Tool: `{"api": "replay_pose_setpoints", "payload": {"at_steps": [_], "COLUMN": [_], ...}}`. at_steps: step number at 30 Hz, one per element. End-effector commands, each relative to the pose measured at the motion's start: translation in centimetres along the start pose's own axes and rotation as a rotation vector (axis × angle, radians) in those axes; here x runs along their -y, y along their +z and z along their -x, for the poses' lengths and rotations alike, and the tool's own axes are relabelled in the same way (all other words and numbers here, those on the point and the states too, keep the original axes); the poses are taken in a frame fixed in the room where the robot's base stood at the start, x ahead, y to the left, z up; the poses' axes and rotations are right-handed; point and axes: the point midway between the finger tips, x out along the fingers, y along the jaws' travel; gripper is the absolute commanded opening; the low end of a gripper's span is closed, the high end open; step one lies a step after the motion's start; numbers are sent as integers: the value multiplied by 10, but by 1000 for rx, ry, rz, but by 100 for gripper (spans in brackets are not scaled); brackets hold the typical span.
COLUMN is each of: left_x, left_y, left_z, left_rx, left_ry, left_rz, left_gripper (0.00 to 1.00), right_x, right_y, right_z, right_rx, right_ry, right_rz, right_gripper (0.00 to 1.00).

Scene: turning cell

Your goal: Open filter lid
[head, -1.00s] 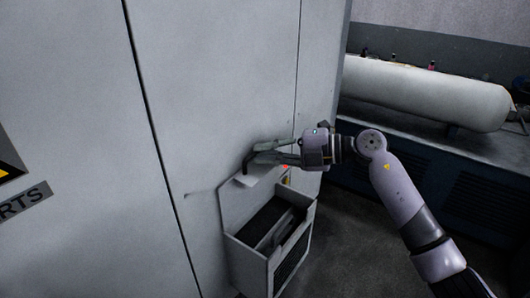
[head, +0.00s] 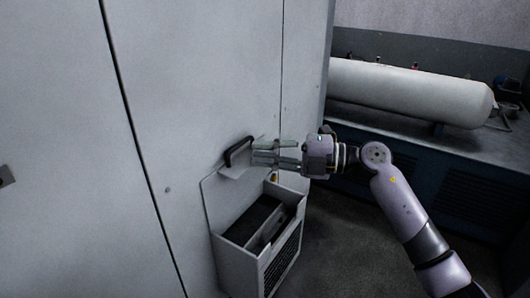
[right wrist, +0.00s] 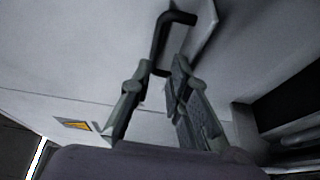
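The filter lid (head: 213,196) is a pale panel standing raised against the cabinet face, above the open filter box (head: 238,252). Its dark handle (head: 238,150) sticks out near the top; the handle also shows at the top of the right wrist view (right wrist: 172,38). My right gripper (head: 256,153) is just right of the handle. In the wrist view its fingertips (right wrist: 155,78) are apart, with the handle's lower end close to them; I cannot tell whether they touch it. My left gripper is not in view.
The tall grey cabinet (head: 60,120) fills the left side. Dark filter parts (head: 250,222) lie inside the open box. A white cylindrical tank (head: 410,90) lies on a dark blue base at the back right. Floor (head: 340,250) is clear right of the box.

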Motion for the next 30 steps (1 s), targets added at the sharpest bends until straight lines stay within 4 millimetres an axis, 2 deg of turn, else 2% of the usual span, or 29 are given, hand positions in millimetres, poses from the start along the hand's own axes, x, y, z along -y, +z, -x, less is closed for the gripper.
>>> {"api": "replay_pose_setpoints", "payload": {"at_steps": [5, 8, 21, 25, 30], "left_x": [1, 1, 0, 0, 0], "left_y": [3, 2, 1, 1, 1], "left_z": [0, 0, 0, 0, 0], "left_rx": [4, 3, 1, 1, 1], "left_ry": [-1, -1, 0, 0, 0], "left_rz": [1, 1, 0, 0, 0], "left_gripper": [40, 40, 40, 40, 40], "right_x": [0, 1, 1, 1, 0], "right_y": [0, 1, 0, 0, 0], "right_z": [1, 10, 96, 112, 120], "right_rx": [0, 3, 2, 2, 0], "right_ry": [-1, -2, -3, -2, 0], "right_rz": [0, 0, -1, -1, 0], "right_gripper": [17, 17, 17, 17, 17]}}
